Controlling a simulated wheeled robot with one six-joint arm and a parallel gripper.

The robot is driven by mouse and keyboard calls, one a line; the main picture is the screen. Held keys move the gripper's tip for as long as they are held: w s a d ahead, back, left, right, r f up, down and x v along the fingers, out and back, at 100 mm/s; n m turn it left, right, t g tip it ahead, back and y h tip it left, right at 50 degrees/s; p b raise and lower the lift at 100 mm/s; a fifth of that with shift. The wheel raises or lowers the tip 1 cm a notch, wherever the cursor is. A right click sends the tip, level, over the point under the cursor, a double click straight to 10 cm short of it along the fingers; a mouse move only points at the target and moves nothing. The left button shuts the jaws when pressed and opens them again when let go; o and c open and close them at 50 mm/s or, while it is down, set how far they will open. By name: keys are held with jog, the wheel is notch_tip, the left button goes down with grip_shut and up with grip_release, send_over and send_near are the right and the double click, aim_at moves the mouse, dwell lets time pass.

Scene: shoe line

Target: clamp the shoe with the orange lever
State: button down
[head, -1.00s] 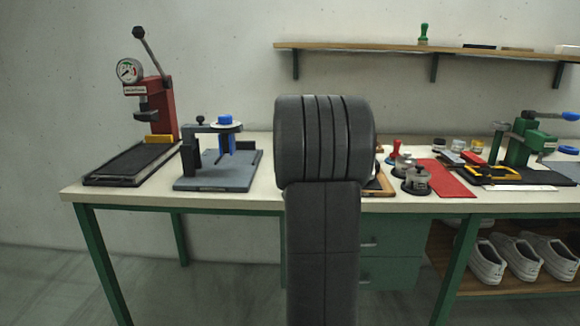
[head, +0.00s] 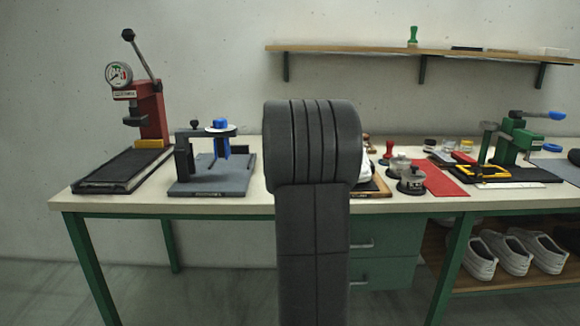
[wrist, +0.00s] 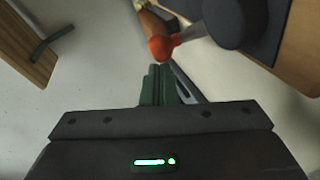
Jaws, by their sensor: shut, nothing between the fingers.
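In the wrist view, the lever's orange ball knob (wrist: 160,47) sits on a short grey rod that runs to a dark round part (wrist: 238,20). My gripper (wrist: 160,70) is shut and empty, its green fingertips just below the knob in the picture. I cannot tell whether they touch it. In the head view, my arm covers the lever and the gripper. A small white patch, perhaps the shoe (head: 364,172), shows at the arm's right edge above a wooden board (head: 376,187).
On the table (head: 240,204), a red press (head: 152,115) and a blue-knobbed fixture (head: 215,175) stand left. Grey lidded pots (head: 412,180), a red mat (head: 442,180) and a green press (head: 508,140) stand right. White shoes (head: 512,255) lie on the lower shelf.

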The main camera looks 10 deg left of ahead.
jog(key=shift+w+d, duration=0.1)
jog(key=shift+w, duration=0.05)
jog(key=shift+w+d+p, duration=0.45)
jog(key=shift+w+p, duration=0.15)
dwell(0.3)
dwell(0.7)
